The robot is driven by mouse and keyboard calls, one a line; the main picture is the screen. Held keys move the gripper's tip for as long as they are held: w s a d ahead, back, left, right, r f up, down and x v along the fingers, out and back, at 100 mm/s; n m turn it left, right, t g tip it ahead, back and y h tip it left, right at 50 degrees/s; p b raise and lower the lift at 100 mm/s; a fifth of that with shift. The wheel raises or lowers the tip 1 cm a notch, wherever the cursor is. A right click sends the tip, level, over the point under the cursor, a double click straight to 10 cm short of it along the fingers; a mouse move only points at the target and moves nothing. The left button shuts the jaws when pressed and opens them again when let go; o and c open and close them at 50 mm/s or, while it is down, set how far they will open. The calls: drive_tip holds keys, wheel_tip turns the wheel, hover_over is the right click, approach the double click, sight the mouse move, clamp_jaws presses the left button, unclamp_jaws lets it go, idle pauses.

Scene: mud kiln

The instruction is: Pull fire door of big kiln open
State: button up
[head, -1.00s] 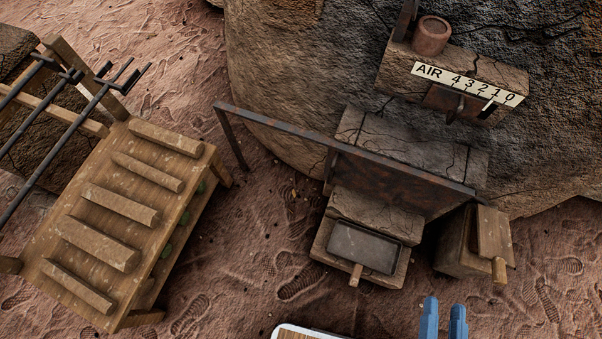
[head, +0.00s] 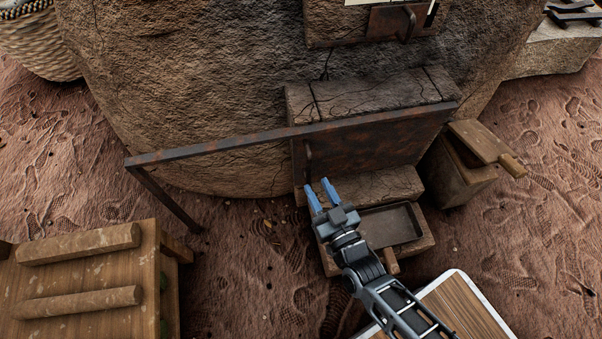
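The big kiln (head: 200,90) is a large rough mud dome at the back. Its fire door (head: 385,143) is a rusty dark metal plate standing across the front of the stone block at the kiln's base. A small upright handle (head: 309,157) is on the door's left part. A long rusty rail (head: 215,146) runs along the door's top and extends left to a post. My gripper (head: 318,188) is in front of the door's lower left, a little below the handle. Its two blue fingers are apart with nothing between them. I cannot tell its exact distance from the door.
A metal tray (head: 390,225) sits below the door. A wooden box (head: 462,180) with a tilted lid stands to the right. A wooden rack (head: 85,265) is at lower left. Bare ground lies between the rack and the door.

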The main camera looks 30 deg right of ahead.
sight(310, 173)
drive_tip(key=shift+w+d+b, duration=0.25)
drive_tip(key=shift+w+b, duration=0.1)
drive_tip(key=shift+w, duration=1.2)
drive_tip(key=shift+w+d+b, duration=0.2)
drive_tip(key=shift+w+b, duration=0.1)
drive_tip(key=shift+w, duration=1.2)
clamp_jaws()
